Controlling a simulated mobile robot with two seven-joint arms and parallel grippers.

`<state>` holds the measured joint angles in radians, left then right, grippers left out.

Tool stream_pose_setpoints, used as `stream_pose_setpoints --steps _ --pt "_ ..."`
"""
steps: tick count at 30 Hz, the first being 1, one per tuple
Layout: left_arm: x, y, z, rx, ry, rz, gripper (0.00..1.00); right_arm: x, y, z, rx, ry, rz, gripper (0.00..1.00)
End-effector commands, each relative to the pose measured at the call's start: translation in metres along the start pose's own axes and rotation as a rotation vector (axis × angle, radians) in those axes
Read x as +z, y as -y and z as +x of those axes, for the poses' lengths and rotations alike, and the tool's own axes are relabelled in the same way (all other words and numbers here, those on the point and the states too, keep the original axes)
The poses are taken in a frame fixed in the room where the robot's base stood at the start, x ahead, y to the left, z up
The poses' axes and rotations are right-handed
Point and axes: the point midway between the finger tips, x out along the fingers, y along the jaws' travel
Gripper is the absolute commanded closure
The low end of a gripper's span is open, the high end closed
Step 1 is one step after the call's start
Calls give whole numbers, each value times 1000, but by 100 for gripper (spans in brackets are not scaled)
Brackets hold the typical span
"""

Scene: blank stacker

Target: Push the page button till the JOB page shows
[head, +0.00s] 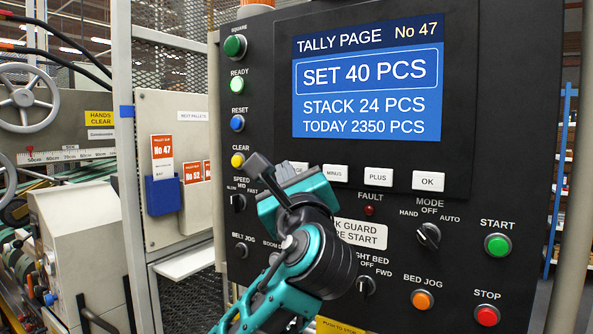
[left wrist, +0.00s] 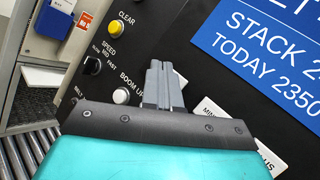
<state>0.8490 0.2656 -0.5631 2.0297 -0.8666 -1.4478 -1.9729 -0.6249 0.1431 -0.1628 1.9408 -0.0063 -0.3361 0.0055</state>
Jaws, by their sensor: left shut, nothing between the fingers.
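The screen (head: 368,75) on the black control panel reads TALLY PAGE No 47, with SET 40 PCS, STACK 24 PCS and TODAY 2350 PCS. Below it is a row of white buttons: MINUS (head: 335,173), PLUS (head: 378,177) and OK (head: 428,181). Another white button (head: 301,166) left of MINUS is mostly hidden behind my left gripper, and its label cannot be read. My left gripper (head: 287,168) is shut and empty at this button. In the left wrist view its fingertips (left wrist: 158,66) point at the panel; whether they touch cannot be told. My right gripper is out of view.
Coloured buttons, including yellow CLEAR (head: 237,160) and blue RESET (head: 237,122), line the panel's left side. The MODE knob (head: 428,236), green START (head: 497,245) and red STOP (head: 487,315) are lower right. A mesh guard stands left.

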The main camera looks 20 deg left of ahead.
Motion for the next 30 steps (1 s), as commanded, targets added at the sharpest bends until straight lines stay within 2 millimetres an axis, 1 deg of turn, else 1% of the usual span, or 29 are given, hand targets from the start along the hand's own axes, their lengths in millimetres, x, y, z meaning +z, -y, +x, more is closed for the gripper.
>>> stream_pose_setpoints --steps 5,14,30 --pt "0 0 0 0 0 0 100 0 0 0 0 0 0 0" --pt "-3 5 6 0 0 1 100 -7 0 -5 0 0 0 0" --pt "-5 5 7 0 -1 0 100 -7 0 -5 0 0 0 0"
